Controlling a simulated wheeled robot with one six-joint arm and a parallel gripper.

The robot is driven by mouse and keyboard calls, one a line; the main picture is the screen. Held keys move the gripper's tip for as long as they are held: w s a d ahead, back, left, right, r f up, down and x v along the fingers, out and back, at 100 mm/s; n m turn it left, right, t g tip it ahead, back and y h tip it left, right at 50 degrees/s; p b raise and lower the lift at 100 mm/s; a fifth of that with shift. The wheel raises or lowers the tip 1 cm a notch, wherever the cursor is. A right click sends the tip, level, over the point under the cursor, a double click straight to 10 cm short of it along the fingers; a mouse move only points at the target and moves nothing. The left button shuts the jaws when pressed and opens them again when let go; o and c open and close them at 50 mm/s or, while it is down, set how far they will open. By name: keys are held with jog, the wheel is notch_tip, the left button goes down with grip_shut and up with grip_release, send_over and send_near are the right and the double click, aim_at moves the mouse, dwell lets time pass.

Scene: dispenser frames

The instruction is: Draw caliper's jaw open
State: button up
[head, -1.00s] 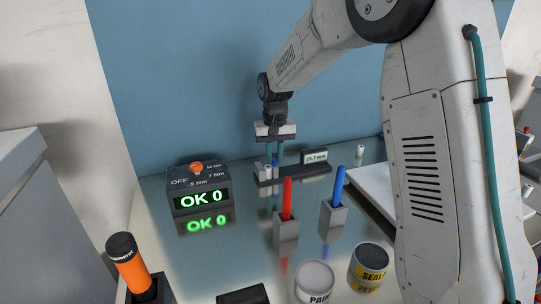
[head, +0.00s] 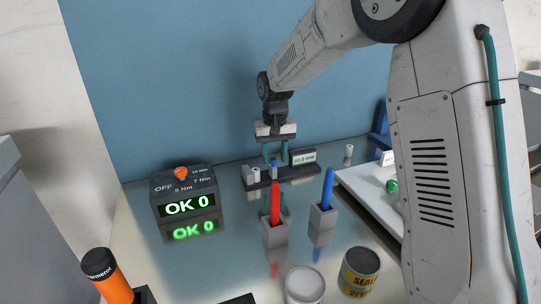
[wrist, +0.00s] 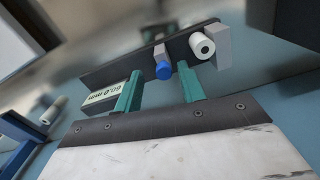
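The caliper is a dark bar (head: 300,172) on the bench by the blue wall, with a display reading about 60.0 mm (head: 304,157) at its right end. Its grey fixed jaw (wrist: 222,46) has a white cylinder (wrist: 201,46) beside it. The grey sliding jaw (wrist: 160,51) carries a blue knob (wrist: 163,70). A gap shows between this jaw and the cylinder. My gripper (head: 275,161) is over the bar, its two green fingers spread apart on either side of the knob. In the wrist view, my gripper (wrist: 160,75) shows clear space between finger and knob.
A tester box reading OK 0 (head: 184,195) stands left. Holders with a red marker (head: 275,204) and a blue marker (head: 327,189) stand in front. Nearer are cans (head: 360,272), and an orange-handled tool (head: 108,275). A white tray (head: 370,190) lies right.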

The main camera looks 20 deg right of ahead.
aim_at(274, 159)
jog(key=shift+r, duration=0.1)
notch_tip(274, 159, up, 8)
jog(key=shift+f, duration=0.2)
dwell(0.5)
